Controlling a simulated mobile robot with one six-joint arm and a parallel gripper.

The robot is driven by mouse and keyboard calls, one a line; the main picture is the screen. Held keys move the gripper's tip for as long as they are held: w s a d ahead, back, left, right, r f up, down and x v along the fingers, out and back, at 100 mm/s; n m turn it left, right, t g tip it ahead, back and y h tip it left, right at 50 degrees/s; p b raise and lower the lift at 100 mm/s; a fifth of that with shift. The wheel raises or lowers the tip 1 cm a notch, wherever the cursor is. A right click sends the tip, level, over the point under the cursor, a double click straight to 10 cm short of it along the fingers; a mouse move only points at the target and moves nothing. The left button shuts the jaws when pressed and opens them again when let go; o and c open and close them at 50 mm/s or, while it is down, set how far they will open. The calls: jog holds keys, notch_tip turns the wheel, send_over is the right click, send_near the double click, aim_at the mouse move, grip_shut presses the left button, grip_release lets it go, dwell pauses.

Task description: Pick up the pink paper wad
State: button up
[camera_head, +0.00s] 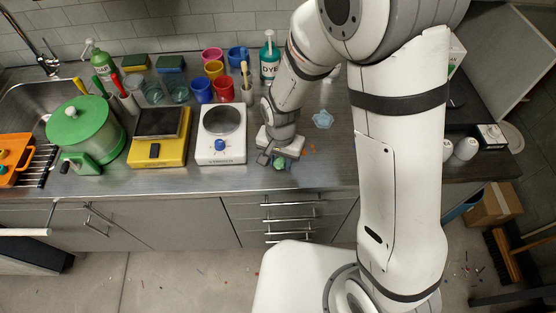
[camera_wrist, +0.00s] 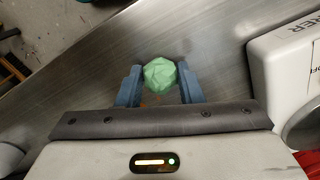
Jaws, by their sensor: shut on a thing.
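My gripper (camera_wrist: 160,82) is shut on a crumpled green wad (camera_wrist: 160,73), with one blue-grey finger on each side of it. In the head view my gripper (camera_head: 279,160) is at the front of the steel counter, right of the white scale, and the green wad (camera_head: 279,165) shows at its tip. I cannot tell whether the wad touches the counter. A crumpled light blue wad (camera_head: 323,119) lies on the counter behind and to the right. I see no pink wad in either view.
The white scale (camera_head: 221,145) stands close to the left of my gripper, with a yellow scale (camera_head: 157,150) beyond it. Several coloured cups, a teal dye bottle (camera_head: 270,60) and a brush holder stand behind. Small orange bits (camera_head: 309,149) lie right of the gripper. The counter's front edge is near.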

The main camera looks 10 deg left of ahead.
aim_at(281, 160)
notch_tip(281, 160, up, 10)
jog(key=shift+b, duration=0.7)
jog(key=o, duration=0.5)
jog(key=c, duration=0.4)
jog(key=shift+f, duration=0.15)
